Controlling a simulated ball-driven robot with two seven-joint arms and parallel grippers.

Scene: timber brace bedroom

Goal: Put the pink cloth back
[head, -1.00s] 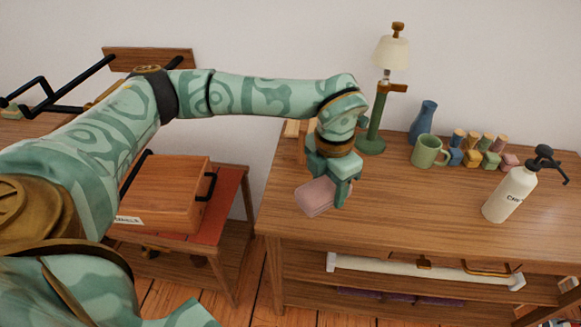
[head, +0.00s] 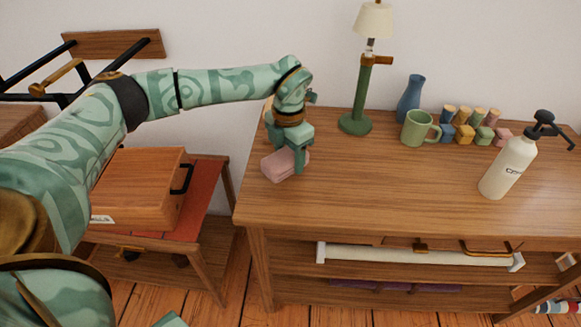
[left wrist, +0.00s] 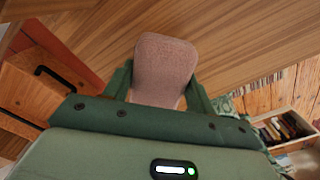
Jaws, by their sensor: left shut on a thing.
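The pink cloth (head: 279,165) is a folded, rounded bundle at the left end of the wooden dresser top (head: 350,190). My left gripper (head: 301,160) is shut on it from above. In the left wrist view the cloth (left wrist: 165,62) sits between the two fingers (left wrist: 160,85), with the wood surface behind it. I cannot tell whether the cloth touches the top or hangs just above it.
A green lamp (head: 361,95), blue vase (head: 409,100), green mug (head: 418,129), several small colored blocks (head: 464,133) and a white pump bottle (head: 508,168) stand to the right. A wooden box (head: 140,187) sits on a lower red-topped table. The dresser's front middle is clear.

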